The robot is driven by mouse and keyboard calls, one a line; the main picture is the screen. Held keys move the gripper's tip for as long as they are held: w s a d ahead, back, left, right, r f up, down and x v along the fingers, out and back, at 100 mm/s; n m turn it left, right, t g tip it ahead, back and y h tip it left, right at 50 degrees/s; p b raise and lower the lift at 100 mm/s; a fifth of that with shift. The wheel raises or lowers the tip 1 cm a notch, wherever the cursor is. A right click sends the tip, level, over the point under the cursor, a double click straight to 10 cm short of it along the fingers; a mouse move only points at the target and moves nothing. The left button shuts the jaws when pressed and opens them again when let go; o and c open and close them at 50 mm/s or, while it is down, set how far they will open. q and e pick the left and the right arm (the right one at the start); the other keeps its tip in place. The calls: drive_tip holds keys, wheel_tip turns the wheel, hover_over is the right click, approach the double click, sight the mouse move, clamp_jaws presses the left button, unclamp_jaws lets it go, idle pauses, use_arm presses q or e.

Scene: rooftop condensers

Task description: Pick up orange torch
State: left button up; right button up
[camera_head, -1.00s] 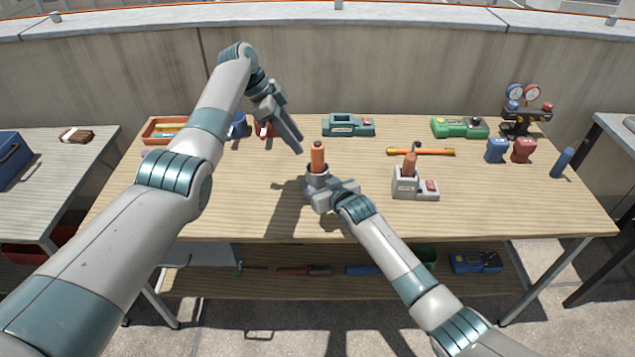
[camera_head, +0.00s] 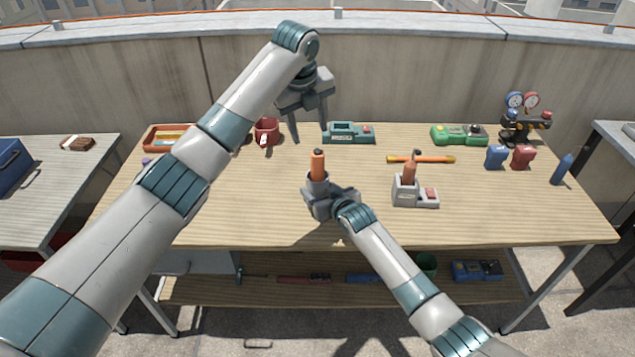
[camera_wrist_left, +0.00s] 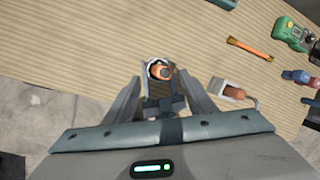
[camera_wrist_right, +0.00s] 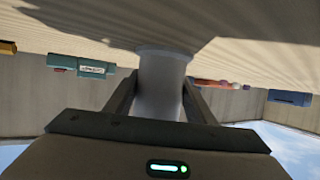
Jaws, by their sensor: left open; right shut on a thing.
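An orange torch (camera_head: 317,163) stands upright in a grey cylindrical holder (camera_head: 317,184) near the table's middle. My right gripper (camera_head: 325,200) is shut on that holder; in the right wrist view the holder (camera_wrist_right: 160,85) fills the jaws. My left gripper (camera_head: 309,132) is open and empty, pointing down above and behind the torch. In the left wrist view the torch's top (camera_wrist_left: 161,70) shows between the fingers, which look apart from it. A second orange-handled tool (camera_head: 410,170) with a hooked dark tip stands in a grey dock (camera_head: 405,193) to the right.
Behind lie a teal device (camera_head: 348,133), a red cup (camera_head: 266,132) and an orange tray (camera_head: 160,138). An orange-yellow bar (camera_head: 421,159), a green device (camera_head: 460,134) and gauges (camera_head: 522,105) are at right. The table front (camera_head: 250,225) is clear.

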sight(318, 153)
use_arm(q)
drive_tip(key=s+m, duration=0.1)
drive_tip(key=s+d+m+t, duration=0.1)
drive_tip(key=m, duration=0.1)
drive_tip(key=d+m+y, duration=0.1)
drive_tip(key=shift+s+d+r+m, duration=0.15)
drive_tip(key=shift+s+d+m, duration=0.1)
drive_tip(key=shift+s+m, duration=0.15)
drive_tip(key=shift+x, duration=3.4)
drive_tip(key=shift+w, duration=0.15)
drive_tip(key=shift+x, duration=2.55)
drive_tip(key=shift+a, duration=0.1)
clamp_jaws()
